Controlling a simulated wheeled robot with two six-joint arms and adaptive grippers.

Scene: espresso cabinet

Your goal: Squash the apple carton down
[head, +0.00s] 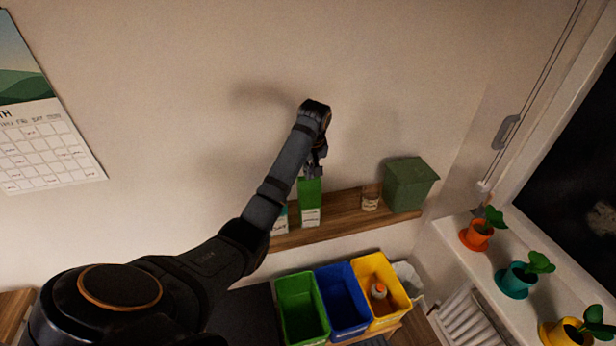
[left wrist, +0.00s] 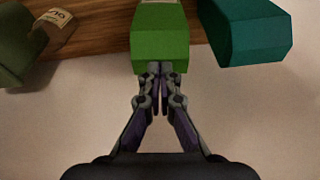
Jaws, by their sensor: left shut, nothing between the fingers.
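A green carton (head: 310,194) with a white lower part stands on the wooden wall shelf. In the left wrist view its green top (left wrist: 160,38) lies right at the fingertips. My left gripper (head: 313,172) is above the carton in the head view, pointing down at it. In the left wrist view the two fingers (left wrist: 160,68) are together with nothing between them, at the near edge of the carton's top. I cannot tell whether they touch it. The carton's label is too small to read as apple. My right gripper is not in view.
The wooden shelf (head: 345,209) also holds a teal carton (left wrist: 246,30), a small labelled jar (head: 370,199) and a green box (head: 408,184). Below stand green (head: 301,309), blue (head: 341,298) and yellow (head: 378,270) bins. An orange-capped bottle (head: 379,291) lies in the yellow one.

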